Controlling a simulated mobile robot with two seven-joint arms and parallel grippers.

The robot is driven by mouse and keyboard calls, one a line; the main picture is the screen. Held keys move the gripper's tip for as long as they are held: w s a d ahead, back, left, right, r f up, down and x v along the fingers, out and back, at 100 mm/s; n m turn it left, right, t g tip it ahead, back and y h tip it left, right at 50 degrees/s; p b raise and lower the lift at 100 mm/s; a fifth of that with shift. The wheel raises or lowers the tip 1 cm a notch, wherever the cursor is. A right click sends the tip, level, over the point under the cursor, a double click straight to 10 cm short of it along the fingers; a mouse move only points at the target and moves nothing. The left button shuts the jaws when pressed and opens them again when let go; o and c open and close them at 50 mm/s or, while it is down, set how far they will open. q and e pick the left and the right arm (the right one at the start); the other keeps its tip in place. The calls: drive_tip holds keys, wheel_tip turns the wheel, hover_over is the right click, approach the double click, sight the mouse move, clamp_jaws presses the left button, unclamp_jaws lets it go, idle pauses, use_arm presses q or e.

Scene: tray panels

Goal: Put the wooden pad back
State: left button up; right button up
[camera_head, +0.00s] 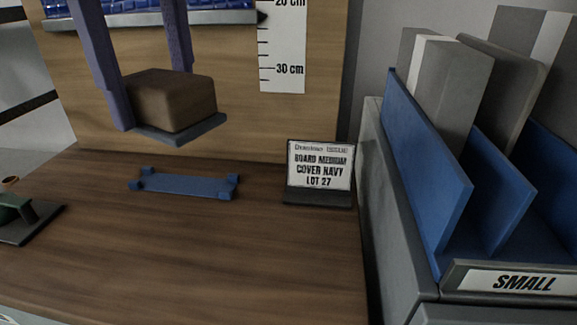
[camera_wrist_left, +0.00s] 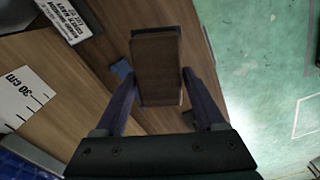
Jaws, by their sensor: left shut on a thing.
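The wooden pad, a brown block (camera_head: 165,97) on a thin grey plate (camera_head: 178,133), hangs in the air at the upper left of the head view. My left gripper (camera_head: 153,97) has its two purple fingers on opposite sides of it and is shut on it. In the left wrist view the pad (camera_wrist_left: 157,68) sits between the fingertips of the left gripper (camera_wrist_left: 158,75). The far fingertip is hidden behind the pad in the head view. Below the pad, a low blue holder with raised corners (camera_head: 185,185) lies empty on the table. My right gripper is not in view.
A sign reading "BOARD MEDIUM COVER NAVY LOT 27" (camera_head: 320,165) stands at the table's back right. A blue rack (camera_head: 425,165) with grey boards and a "SMALL" label (camera_head: 512,282) is at right. A green-handled tool (camera_head: 22,215) lies at left. The front table is clear.

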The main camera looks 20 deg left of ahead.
use_arm(q)
hover_over(198, 259)
wheel_tip(198, 259, down, 14)
drive_tip(key=shift+f, duration=2.65)
drive_tip(key=o, duration=1.2)
drive_tip(key=shift+c, duration=0.2)
